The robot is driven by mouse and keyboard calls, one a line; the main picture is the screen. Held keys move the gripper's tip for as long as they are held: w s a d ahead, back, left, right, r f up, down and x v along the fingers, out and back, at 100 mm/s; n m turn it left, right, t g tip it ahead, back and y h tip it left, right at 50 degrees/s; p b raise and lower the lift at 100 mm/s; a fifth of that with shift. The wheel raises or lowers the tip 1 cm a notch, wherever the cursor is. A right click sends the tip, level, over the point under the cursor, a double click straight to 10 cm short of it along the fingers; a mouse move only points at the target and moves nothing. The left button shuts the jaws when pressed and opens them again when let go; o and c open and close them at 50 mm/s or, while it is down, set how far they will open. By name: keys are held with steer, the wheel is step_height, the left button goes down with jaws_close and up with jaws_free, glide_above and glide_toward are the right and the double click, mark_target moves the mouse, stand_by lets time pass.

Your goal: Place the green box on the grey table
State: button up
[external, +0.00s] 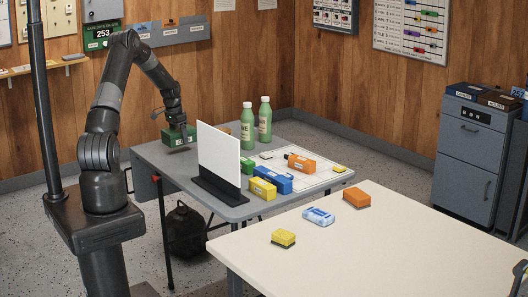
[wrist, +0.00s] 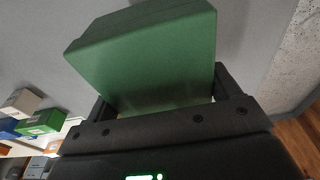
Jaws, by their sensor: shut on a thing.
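The green box (external: 176,138) is between the fingers of my gripper (external: 177,126), which is shut on it. In the wrist view the green box (wrist: 150,62) fills the space between the two dark fingers of my gripper (wrist: 163,98). The grey table (external: 150,157) stands in the middle of the external view. The box is over its back left part, near the edge. I cannot tell whether its underside touches the tabletop. The grey tabletop (wrist: 45,45) also shows behind the box in the wrist view.
A white upright panel (external: 219,153) in a black stand is right of the box. Two green bottles (external: 247,126) stand behind it. Blue, yellow, orange and green boxes (external: 272,179) are right of the panel. A cream table (external: 400,250) with several small items is in front.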

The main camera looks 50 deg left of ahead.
mark_target(177, 129)
steer(key=shift+f, duration=1.8)
steer(key=shift+f, duration=0.1)
steer(key=o, duration=1.1)
steer(key=r, duration=0.4)
steer(key=s+r, duration=0.1)
steer(key=r, duration=0.7)
steer(key=shift+s, duration=0.4)
steer(key=shift+d, duration=0.1)
